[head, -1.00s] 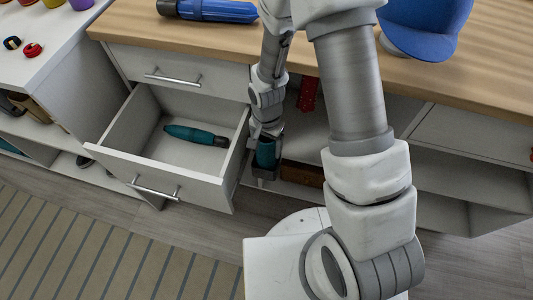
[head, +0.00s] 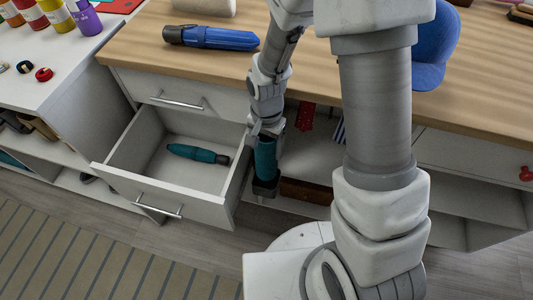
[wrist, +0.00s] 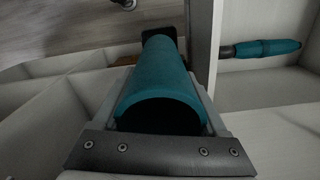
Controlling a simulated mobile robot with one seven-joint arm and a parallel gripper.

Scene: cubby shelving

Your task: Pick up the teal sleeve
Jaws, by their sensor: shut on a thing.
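The teal sleeve (head: 265,158) is a teal cylinder with a dark lower end, hanging roughly upright just right of the open drawer. My gripper (head: 268,132) is shut on its upper part and points down. In the wrist view, the sleeve (wrist: 163,75) lies lengthwise between the jaws of my gripper (wrist: 160,105), its near end dark and curved.
The open drawer (head: 165,205) stands out left of my gripper, its right wall close by. Shelf cubbies (head: 312,160) lie behind. Floor is clear at front left.

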